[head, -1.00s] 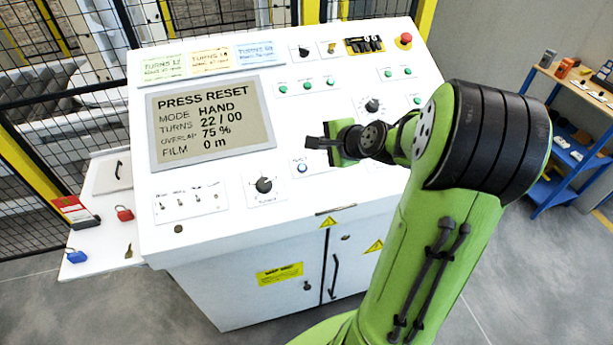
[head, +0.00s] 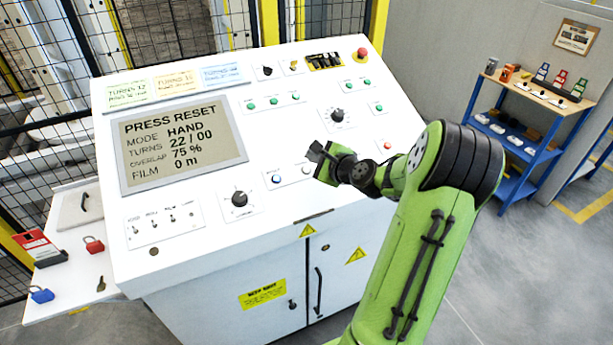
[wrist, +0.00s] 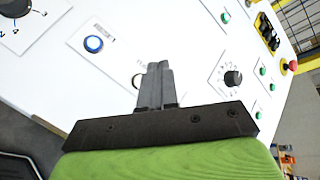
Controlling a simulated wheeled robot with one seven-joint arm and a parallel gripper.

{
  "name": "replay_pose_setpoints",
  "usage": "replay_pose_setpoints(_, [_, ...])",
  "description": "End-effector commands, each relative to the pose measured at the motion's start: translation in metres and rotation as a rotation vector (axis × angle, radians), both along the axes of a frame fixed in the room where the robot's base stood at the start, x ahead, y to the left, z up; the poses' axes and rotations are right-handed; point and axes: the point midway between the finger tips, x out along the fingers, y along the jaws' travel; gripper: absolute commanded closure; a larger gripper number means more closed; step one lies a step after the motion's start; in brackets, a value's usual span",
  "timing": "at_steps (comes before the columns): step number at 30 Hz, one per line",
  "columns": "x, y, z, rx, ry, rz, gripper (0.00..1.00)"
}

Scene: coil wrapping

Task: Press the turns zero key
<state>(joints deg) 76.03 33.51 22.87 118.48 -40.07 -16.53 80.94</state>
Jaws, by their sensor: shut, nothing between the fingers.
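The sloped white console panel (head: 215,225) carries a blue-ringed button (head: 276,178) on a small white plate left of my gripper. It also shows in the wrist view at upper left (wrist: 93,43). A second button (head: 306,170) sits to its right; in the wrist view my fingers partly cover it. The labels are too small to read, so I cannot tell which is the turns zero key. My gripper (head: 318,153) is shut and empty over the panel, its fingers (wrist: 155,72) pointing toward it. The screen (head: 180,148) reads PRESS RESET, MODE HAND, TURNS 22 / 00.
A dark rotary knob (head: 240,199) lies left of the buttons, another (head: 338,115) above my gripper. A red emergency button (head: 362,54) is at the top right. Padlocks lie on the left side shelf (head: 70,262). A blue shelf unit (head: 520,150) stands at right.

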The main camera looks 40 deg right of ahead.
Motion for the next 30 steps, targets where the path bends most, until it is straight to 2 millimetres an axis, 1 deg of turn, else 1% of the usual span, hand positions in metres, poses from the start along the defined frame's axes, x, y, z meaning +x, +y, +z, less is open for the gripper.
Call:
replay_pose_setpoints(1, [0.003,0.000,-0.013,0.002,-0.001,0.002,1.00])
replay_pose_setpoints(3, [0.007,-0.002,-0.022,0.001,0.000,0.001,1.00])
replay_pose_setpoints(9, [0.015,-0.004,-0.038,0.001,0.000,0.001,1.00])
replay_pose_setpoints(13, [0.017,-0.005,-0.040,0.000,0.000,0.002,1.00])
replay_pose_setpoints(30, [0.017,-0.005,-0.040,-0.001,0.001,0.001,1.00])
